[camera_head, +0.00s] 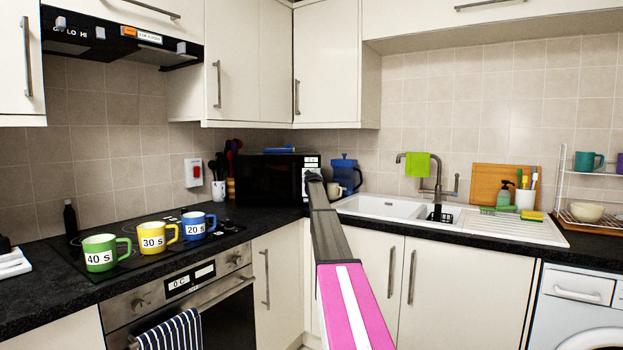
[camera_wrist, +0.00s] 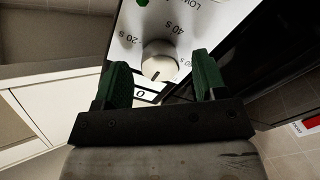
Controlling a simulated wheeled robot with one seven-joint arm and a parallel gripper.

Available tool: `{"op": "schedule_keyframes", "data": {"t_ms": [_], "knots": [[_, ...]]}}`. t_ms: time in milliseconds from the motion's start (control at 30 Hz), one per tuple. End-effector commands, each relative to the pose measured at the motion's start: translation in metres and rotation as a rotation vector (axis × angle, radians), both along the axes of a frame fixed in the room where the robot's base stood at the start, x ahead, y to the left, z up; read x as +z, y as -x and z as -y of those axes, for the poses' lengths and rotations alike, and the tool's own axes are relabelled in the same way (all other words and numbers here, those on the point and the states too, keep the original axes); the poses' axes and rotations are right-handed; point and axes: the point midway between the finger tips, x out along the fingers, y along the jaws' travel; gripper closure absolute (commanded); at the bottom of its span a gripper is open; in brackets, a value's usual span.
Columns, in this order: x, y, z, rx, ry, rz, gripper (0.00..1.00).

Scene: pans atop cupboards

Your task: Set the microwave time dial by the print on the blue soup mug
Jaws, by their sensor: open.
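The blue soup mug (camera_head: 193,227) stands on the dark hob, right of a yellow mug (camera_head: 152,239) and a green mug (camera_head: 101,254). Its print reads 20 s; the yellow reads 30 s and the green 40 s. The black microwave (camera_head: 268,178) stands in the corner. In the wrist view its white time dial (camera_wrist: 159,58) shows on a panel with 0, 20 S and 40 S marks. The dial's dark pointer mark faces the 0 side. My gripper (camera_wrist: 160,64) is open, its green fingers on either side of the dial with gaps visible. My arm partly hides the panel in the head view.
A blue jug (camera_head: 344,172) and a cream mug stand right of the microwave. Utensil holders (camera_head: 219,190) stand to its left. The sink (camera_head: 384,207) lies to the right. Wall cupboards (camera_head: 325,60) hang above the microwave.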

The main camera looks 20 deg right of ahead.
Motion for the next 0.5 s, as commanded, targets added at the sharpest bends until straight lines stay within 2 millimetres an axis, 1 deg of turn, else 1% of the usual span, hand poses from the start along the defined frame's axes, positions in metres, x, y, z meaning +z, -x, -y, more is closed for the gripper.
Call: {"op": "schedule_keyframes", "data": {"t_ms": [33, 100, 367, 400, 467, 500], "knots": [[0.0002, -0.0077, 0.0023, 0.000, 0.000, 0.000, 0.35], [0.0001, -0.0113, 0.0034, 0.000, 0.000, 0.000, 0.35], [-0.0002, -0.0119, 0.0038, 0.000, 0.000, 0.000, 0.35], [-0.0001, -0.0118, 0.0037, 0.000, 0.000, 0.000, 0.38], [-0.0001, -0.0118, 0.0037, 0.000, 0.000, 0.000, 0.58], [-0.0001, -0.0118, 0.0037, 0.000, 0.000, 0.000, 0.71]]}}
